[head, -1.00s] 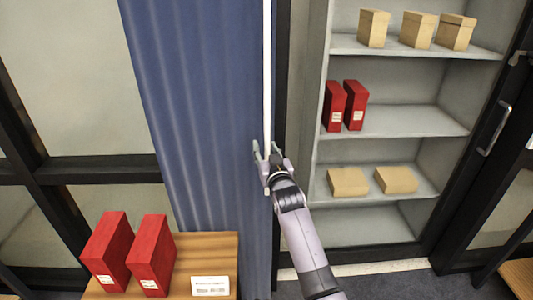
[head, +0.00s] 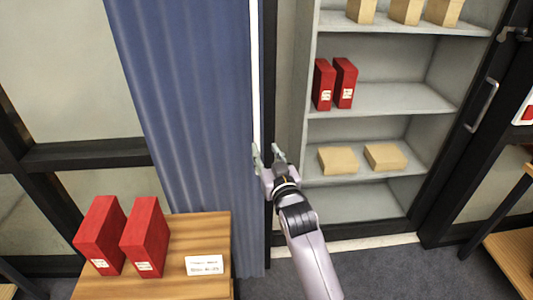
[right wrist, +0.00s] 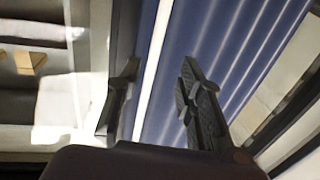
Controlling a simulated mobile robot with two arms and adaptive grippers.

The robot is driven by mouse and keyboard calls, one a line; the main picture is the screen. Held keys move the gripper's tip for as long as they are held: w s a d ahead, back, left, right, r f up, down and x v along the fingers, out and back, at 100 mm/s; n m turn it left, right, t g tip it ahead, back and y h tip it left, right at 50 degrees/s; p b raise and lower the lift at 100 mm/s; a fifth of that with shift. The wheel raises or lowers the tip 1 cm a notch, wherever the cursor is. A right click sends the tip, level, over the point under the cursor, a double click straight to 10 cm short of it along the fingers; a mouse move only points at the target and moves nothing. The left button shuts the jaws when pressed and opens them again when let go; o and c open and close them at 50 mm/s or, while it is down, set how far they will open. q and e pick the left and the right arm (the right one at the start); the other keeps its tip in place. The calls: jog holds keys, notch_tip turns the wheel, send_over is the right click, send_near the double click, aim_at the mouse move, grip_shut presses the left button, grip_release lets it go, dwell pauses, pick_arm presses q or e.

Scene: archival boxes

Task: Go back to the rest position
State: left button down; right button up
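My right gripper (head: 267,154) is raised in front of the blue curtain and the shelf's left edge in the head view. In the right wrist view its two fingers (right wrist: 158,92) stand apart with nothing between them. My left gripper is not in view. Two red boxes (head: 101,236) (head: 146,238) stand upright on the wooden table (head: 205,228) at lower left, beside a white label card (head: 204,265). Two more red boxes (head: 323,84) (head: 345,83) stand on a shelf of the grey shelving unit (head: 395,98).
Tan boxes (head: 338,160) lie on a lower shelf, and several stand on the top shelf. A blue curtain (head: 190,130) hangs behind the table. A dark-framed door (head: 490,105) is at right, with another wooden table (head: 510,255) at lower right. Carpeted floor (head: 385,262) shows before the shelves.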

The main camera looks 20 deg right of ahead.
dwell(0.3)
notch_tip(320, 180, down, 20)
jog(key=s+a+r+n+g+y, duration=0.1)
jog(key=s+a+g, duration=0.1)
jog(key=g, duration=0.2)
jog(key=s+f+g, duration=0.1)
jog(key=s+f, duration=0.3)
jog(key=f, duration=0.4)
jog(key=s+f+n+g, duration=0.1)
jog(key=s+f+g, duration=0.1)
jog(key=s+f, duration=0.35)
jog(key=s+f+g, duration=0.1)
jog(key=s+f, duration=0.1)
jog(key=f, duration=0.7)
jog(key=s+d+f+g+b, duration=0.15)
jog(key=s+f+g, duration=0.35)
jog(key=s+f, duration=1.3)
jog(key=s+d+f+g, duration=0.2)
jog(key=s, duration=0.9)
jog(key=s+d+f+g, duration=0.2)
jog(key=s+f, duration=0.1)
jog(key=s, duration=0.9)
jog(key=shift+s+f+n, duration=0.2)
jog(key=shift+s+n, duration=0.1)
jog(key=shift+n, duration=0.1)
jog(key=shift+s, duration=0.1)
